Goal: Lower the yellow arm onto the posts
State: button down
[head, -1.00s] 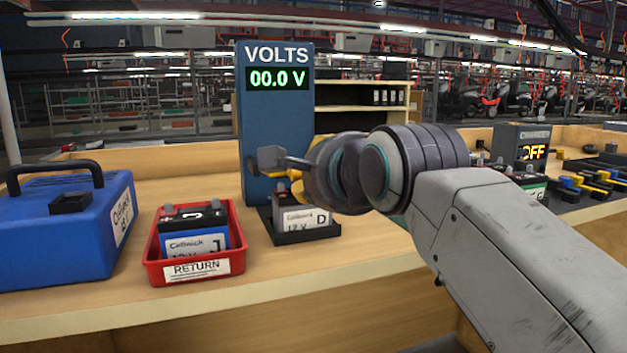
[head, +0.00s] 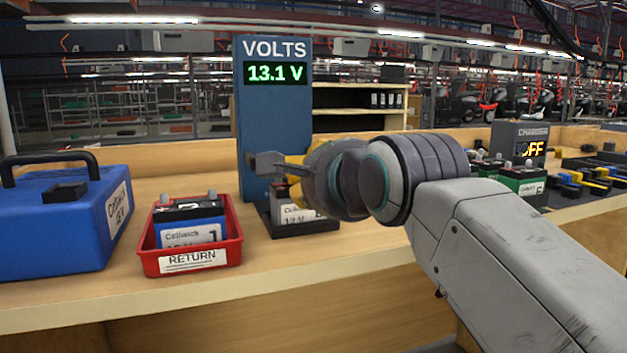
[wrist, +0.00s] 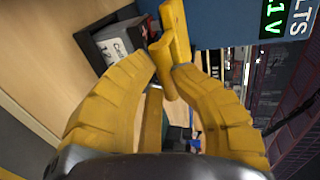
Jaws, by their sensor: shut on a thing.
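The yellow arm (wrist: 174,35) shows in the wrist view, held between the tips of my yellow fingers. My gripper (wrist: 167,74) is shut on it. In the head view my gripper (head: 302,172) is beside the front of the blue VOLTS meter (head: 272,118), just above a grey battery (head: 293,212) in a black holder (head: 300,233). The meter reads 13.1 V. The battery also shows in the wrist view (wrist: 116,43), beyond the fingers. My wrist hides part of the battery in the head view, and the contact between arm and posts is not clear.
A red RETURN tray (head: 232,250) holding a battery stands left of the meter. A blue case (head: 60,235) is at the far left. A charger (head: 518,143) reading OFF, with batteries in front, is at the right. The bench front between tray and holder is clear.

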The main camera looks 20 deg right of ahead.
jog(key=c, duration=1)
grip_release()
jog(key=shift+w+a+f+g, duration=0.1)
jog(key=shift+w+f+g, duration=0.25)
jog(key=shift+f, duration=0.55)
jog(key=shift+o, duration=0.2)
jog(key=shift+r, duration=0.1)
jog(key=shift+r, duration=0.2)
jog(key=shift+r, duration=4.85)
jog(key=shift+r+p, duration=0.15)
jog(key=shift+p, duration=0.4)
